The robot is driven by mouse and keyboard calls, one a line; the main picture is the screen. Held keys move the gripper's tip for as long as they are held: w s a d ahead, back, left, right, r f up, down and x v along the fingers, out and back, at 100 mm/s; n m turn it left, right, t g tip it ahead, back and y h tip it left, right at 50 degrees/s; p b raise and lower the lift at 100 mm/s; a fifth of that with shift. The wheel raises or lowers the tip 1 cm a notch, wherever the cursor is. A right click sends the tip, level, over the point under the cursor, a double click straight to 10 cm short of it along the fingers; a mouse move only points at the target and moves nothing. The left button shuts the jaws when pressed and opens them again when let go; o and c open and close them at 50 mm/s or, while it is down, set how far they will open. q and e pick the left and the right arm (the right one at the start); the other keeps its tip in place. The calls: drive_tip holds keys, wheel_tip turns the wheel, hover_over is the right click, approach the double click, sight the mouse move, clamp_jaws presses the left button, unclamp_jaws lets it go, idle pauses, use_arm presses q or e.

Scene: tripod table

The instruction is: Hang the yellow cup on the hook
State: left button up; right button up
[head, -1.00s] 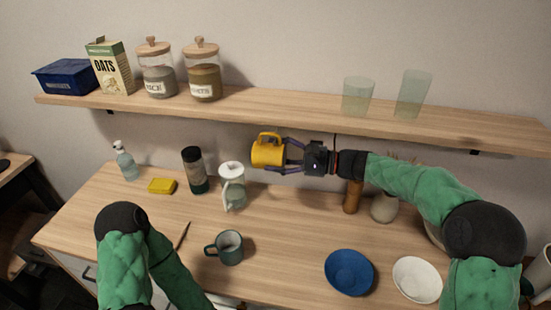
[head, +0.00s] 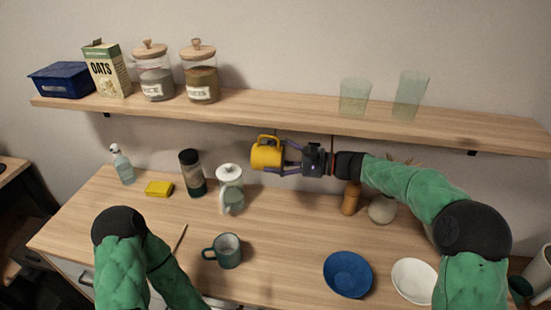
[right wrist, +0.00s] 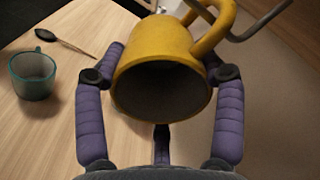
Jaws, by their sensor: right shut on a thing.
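The yellow cup (head: 266,155) is in the air just under the shelf's front edge, above the back of the counter. My right gripper (head: 284,157) is shut on it, its purple fingers on both sides of the cup. In the right wrist view the yellow cup (right wrist: 165,60) has its open mouth toward the camera and its handle at upper right. A grey metal hook (right wrist: 262,24) curves across the handle there; I cannot tell whether it passes through the loop. In the head view the hook is not clear. My left arm shows at lower left, its gripper out of frame.
The shelf (head: 290,110) above bears a blue box, an oats carton, jars and two glasses. On the counter (head: 285,235) stand a teal mug (head: 228,251), a white-lidded jug (head: 230,188), a blue bowl (head: 348,274) and a white bowl (head: 413,280). The counter's middle is clear.

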drive_tip(key=o, duration=1.4)
